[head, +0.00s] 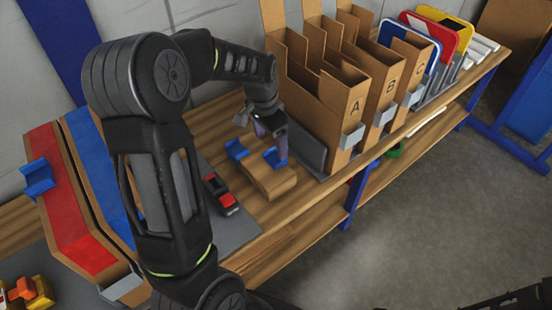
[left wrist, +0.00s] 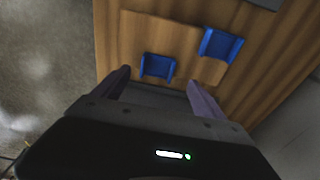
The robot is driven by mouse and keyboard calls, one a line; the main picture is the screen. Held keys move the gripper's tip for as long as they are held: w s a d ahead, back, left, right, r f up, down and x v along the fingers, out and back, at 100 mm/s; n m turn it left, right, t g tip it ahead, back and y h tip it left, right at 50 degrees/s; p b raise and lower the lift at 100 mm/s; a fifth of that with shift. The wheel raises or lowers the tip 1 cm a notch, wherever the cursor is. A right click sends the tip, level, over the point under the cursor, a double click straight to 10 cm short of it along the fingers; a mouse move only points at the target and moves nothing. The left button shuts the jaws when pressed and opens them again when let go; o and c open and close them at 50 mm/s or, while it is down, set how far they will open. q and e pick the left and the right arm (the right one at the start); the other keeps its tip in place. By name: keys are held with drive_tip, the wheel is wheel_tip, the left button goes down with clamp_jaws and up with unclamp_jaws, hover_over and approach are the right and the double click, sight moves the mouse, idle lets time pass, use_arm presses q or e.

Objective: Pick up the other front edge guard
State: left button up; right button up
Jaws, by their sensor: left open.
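Two blue edge guards, small channel-shaped pieces, are in view near a light wooden block (head: 268,182). One blue guard (head: 273,158) is on the block's right side, close by my left gripper (head: 268,138). The other blue guard (head: 237,150) is to its left. In the left wrist view one guard (left wrist: 157,67) shows just ahead of the gap between the fingers of my left gripper (left wrist: 158,77), and the second guard (left wrist: 220,46) lies up to the right. The left gripper is open and empty. I cannot tell whether a finger touches the guard.
Cardboard holders (head: 345,95) marked with letters stand right of the gripper, with a grey plate (head: 309,150) beside them. A red and black toy car (head: 220,194) stands on a grey mat. Another blue piece (head: 37,178) sits at a red panel (head: 65,205) on the left.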

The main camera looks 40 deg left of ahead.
sight(276, 159)
use_arm(q)
drive_tip(key=shift+w+d+f, duration=0.15)
drive_tip(key=shift+f, duration=0.7)
drive_tip(key=shift+w+d+f, duration=0.1)
drive_tip(key=shift+f, duration=0.8)
drive_tip(key=shift+w+d+f, duration=0.15)
drive_tip(key=shift+f, duration=0.7)
drive_tip(key=c, duration=1.4)
drive_tip(key=shift+c, duration=0.2)
wheel_tip(276, 159, up, 10)
drive_tip(key=shift+p, duration=0.35)
